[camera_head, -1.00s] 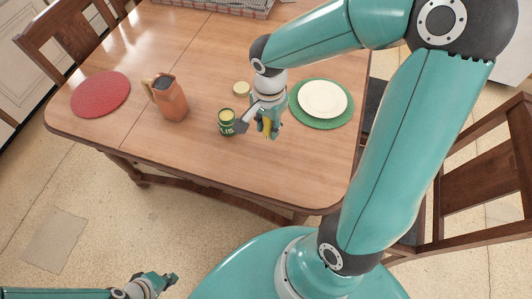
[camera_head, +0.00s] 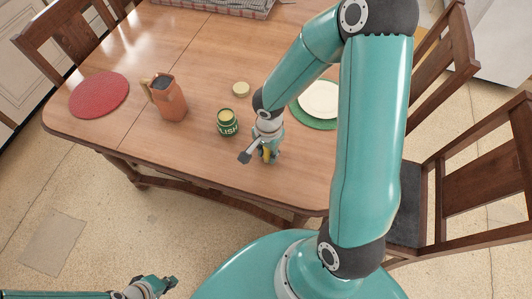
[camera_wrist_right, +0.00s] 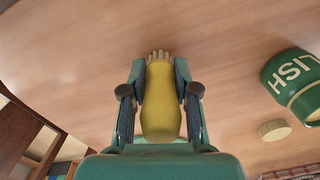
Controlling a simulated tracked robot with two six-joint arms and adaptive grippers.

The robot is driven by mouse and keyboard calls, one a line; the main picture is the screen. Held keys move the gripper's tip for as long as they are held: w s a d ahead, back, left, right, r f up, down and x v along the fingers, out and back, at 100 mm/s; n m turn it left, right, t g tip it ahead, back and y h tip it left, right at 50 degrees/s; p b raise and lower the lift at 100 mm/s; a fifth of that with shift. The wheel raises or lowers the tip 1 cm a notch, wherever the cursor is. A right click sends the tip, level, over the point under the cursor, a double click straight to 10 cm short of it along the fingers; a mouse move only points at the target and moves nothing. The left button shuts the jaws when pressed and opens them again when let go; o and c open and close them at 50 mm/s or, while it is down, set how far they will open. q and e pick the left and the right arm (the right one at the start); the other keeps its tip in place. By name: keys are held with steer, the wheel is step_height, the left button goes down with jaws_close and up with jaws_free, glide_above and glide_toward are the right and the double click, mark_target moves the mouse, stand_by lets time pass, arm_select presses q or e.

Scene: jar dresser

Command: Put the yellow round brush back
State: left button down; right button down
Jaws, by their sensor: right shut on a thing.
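The yellow round brush (camera_wrist_right: 160,103) is between the fingers of my right gripper (camera_wrist_right: 160,88), with its pale bristles showing past the fingertips in the right wrist view. In the head view, my right gripper (camera_head: 268,155) is shut on the brush over the front part of the table, to the right of and nearer than the green polish jar (camera_head: 228,126). The jar stands upright, apart from the gripper. It also shows at the right of the wrist view (camera_wrist_right: 292,84). My left gripper (camera_head: 166,284) is low, away from the table; its jaw opening is unclear.
A round pale lid (camera_head: 241,88) lies on the wooden table (camera_head: 190,160) behind the jar. An orange jug (camera_head: 170,101) and a red mat (camera_head: 100,94) are to the left. A white plate (camera_head: 318,97) on a green mat is behind my right arm. The table's front is clear.

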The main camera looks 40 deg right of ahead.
steer(key=c, duration=0.9)
jaws_free()
steer(key=shift+o, duration=0.2)
steer(key=shift+r, duration=0.5)
step_height(320, 180, up, 11)
steer(key=shift+r+p, duration=0.1)
steer(key=shift+p, duration=0.6)
